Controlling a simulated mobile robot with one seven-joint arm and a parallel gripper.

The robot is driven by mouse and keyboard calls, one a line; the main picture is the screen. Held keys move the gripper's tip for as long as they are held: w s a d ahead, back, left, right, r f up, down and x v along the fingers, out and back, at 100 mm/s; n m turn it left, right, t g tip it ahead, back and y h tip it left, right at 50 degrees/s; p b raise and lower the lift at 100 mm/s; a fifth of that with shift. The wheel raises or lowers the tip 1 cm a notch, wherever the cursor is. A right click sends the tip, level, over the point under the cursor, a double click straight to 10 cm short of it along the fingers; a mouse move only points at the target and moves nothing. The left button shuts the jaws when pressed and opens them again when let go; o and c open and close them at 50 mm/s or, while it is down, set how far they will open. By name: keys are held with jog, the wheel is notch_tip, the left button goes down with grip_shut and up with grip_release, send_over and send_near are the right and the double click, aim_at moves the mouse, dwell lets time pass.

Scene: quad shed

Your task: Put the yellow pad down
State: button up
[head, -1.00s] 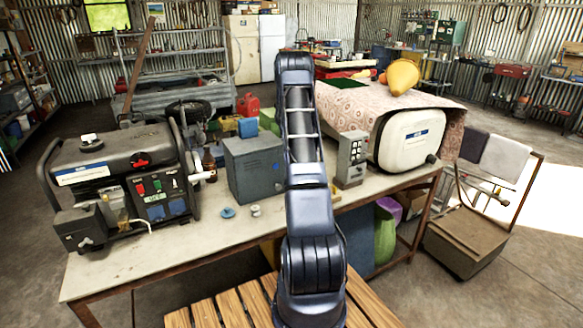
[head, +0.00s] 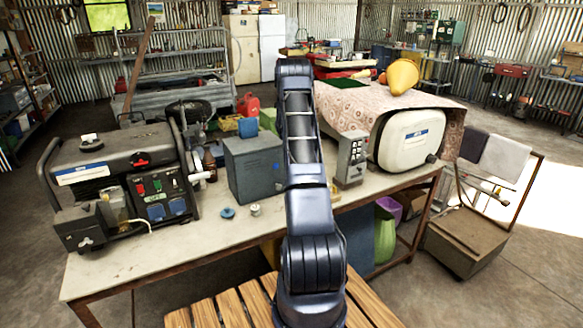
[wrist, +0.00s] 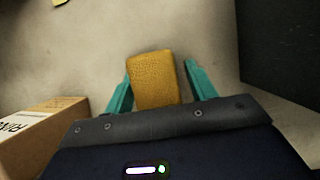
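The yellow pad (wrist: 152,80) is a textured, block-shaped piece in the middle of the wrist view, over a pale, worn surface. My gripper (wrist: 160,75) has its two teal fingers either side of the pad. The left finger is very close to the pad's left edge, and I cannot tell if it touches. A gap shows between the pad and the right finger, so the gripper looks open around it. The pad seems to lie on the surface, but its underside is hidden. In the head view my arm hides the gripper and the pad.
In the wrist view a cardboard box (wrist: 40,130) is at lower left and a dark block (wrist: 280,50) at right. The head view shows a workbench (head: 150,262) with a generator (head: 120,185), a grey metal box (head: 254,167) and a white tank (head: 408,138). Bare bench lies in front.

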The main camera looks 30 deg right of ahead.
jog(key=v, duration=1.2)
jog(key=shift+r, duration=0.15)
dwell(0.4)
